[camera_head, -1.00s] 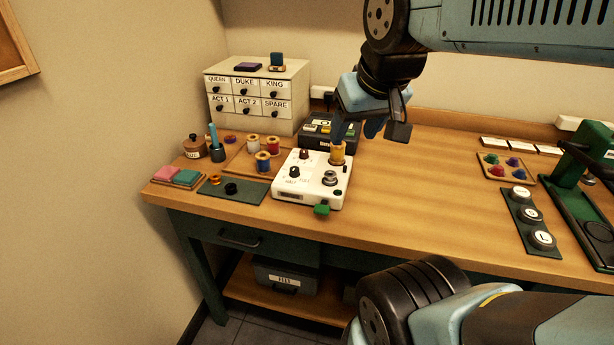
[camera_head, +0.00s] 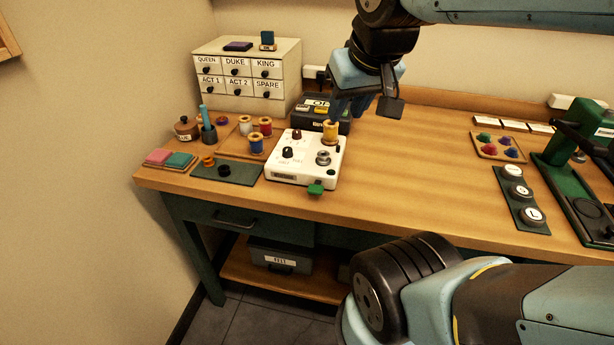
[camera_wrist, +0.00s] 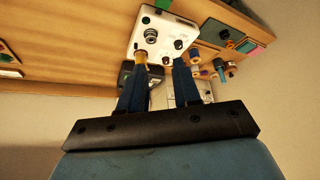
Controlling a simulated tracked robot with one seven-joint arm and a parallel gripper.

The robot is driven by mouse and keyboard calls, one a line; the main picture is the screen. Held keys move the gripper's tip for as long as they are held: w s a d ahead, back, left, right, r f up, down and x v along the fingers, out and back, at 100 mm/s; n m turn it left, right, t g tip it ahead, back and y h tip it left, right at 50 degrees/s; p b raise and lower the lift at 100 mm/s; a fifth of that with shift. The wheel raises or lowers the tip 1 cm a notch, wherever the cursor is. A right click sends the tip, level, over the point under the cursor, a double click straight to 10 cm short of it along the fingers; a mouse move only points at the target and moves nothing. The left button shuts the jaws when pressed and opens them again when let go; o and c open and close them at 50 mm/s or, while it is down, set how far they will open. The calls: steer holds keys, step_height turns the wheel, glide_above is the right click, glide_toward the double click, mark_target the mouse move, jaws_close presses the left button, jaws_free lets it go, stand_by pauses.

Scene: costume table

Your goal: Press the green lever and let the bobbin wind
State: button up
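The white winder box (camera_head: 290,175) stands near the front edge of the table. Its green lever (camera_head: 315,189) sticks out at the front; it also shows at the top of the wrist view (camera_wrist: 145,20). A spool of yellow thread (camera_head: 330,132) stands upright at the winder's back right. A metal bobbin post (camera_head: 323,158) is in front of that spool; I cannot tell whether it turns. My gripper (camera_head: 348,112) is above and behind the winder, near the yellow spool. In the wrist view its two blue fingers (camera_wrist: 160,68) are apart, with nothing held between them.
Red, blue and white spools (camera_head: 256,144) stand left of the winder. A dark mat (camera_head: 228,172) lies in front of them. A black box (camera_head: 312,108) and a labelled drawer cabinet (camera_head: 250,100) are behind. The wood right of the winder is clear as far as the round weights (camera_head: 523,195).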

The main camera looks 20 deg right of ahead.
jaws_close()
stand_by(1.3)
